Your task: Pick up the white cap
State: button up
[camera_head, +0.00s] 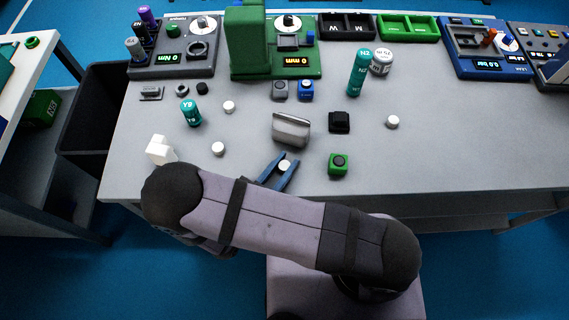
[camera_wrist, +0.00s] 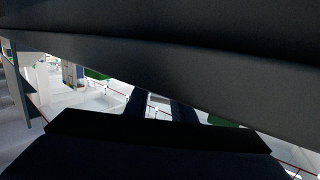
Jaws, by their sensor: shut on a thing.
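My gripper (camera_head: 279,174) has its blue fingers around a small round white cap (camera_head: 285,165) near the front of the grey table (camera_head: 250,175). It is shut on this cap. I cannot tell whether the cap touches the table. Three similar white caps lie apart from it: one at the left (camera_head: 228,106), one nearer the front (camera_head: 218,148) and one at the right (camera_head: 392,121). In the wrist view, dark surfaces cover most of the picture, and the two fingers (camera_wrist: 165,105) show with a small pale patch between them.
A grey metal holder (camera_head: 291,130) stands just behind my gripper. A green button box (camera_head: 339,163) is to the right, a white block (camera_head: 160,150) to the left. A teal cylinder (camera_head: 190,113) and a taller one (camera_head: 358,73) stand further back. Test devices line the rear edge.

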aim_at(284, 165)
jog(key=shift+r, duration=4.95)
